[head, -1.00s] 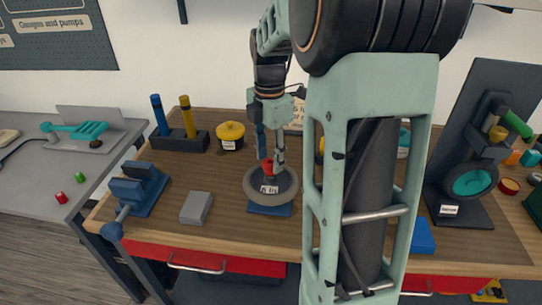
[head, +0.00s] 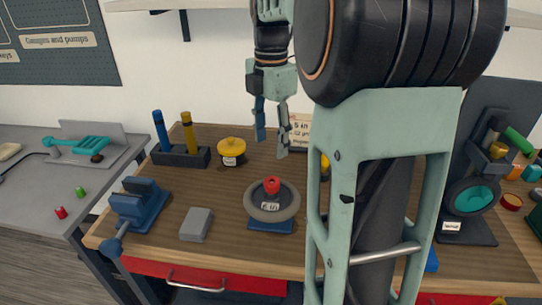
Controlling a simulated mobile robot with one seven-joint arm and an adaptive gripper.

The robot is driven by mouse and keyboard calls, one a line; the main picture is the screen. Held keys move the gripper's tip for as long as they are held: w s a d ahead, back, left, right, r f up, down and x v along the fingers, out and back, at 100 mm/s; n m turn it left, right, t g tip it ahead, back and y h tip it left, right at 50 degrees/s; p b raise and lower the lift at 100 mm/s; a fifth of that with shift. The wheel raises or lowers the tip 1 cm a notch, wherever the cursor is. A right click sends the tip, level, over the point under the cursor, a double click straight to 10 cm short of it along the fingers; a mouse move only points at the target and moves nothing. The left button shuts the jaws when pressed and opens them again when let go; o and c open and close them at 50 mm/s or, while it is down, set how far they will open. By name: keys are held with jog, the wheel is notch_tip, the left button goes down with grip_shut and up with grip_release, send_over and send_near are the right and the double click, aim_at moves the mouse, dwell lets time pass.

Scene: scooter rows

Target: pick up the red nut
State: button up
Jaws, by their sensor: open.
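The red nut (head: 272,185) sits on the middle of a dark round wheel (head: 284,206) with a white label, which stands on a blue base on the wooden bench. My gripper (head: 270,146) is open and empty, pointing down. It is above the nut in the picture, clear of it. The nut is fully in view.
A blue vise (head: 140,205) and a grey block (head: 196,224) are left of the wheel. A yellow lidded pot (head: 232,149) and a holder (head: 180,156) with blue and yellow handles stand behind. My arm hides the bench's right-middle part.

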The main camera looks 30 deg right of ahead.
jog(key=r, duration=0.1)
jog(key=p, duration=0.4)
send_over(272, 182)
notch_tip(272, 182, down, 8)
jog(key=shift+n, duration=0.3)
jog(key=shift+f, duration=2.5)
jog(key=c, duration=1.1)
jog(key=shift+r+p, duration=0.15)
jog(key=shift+p, duration=0.25)
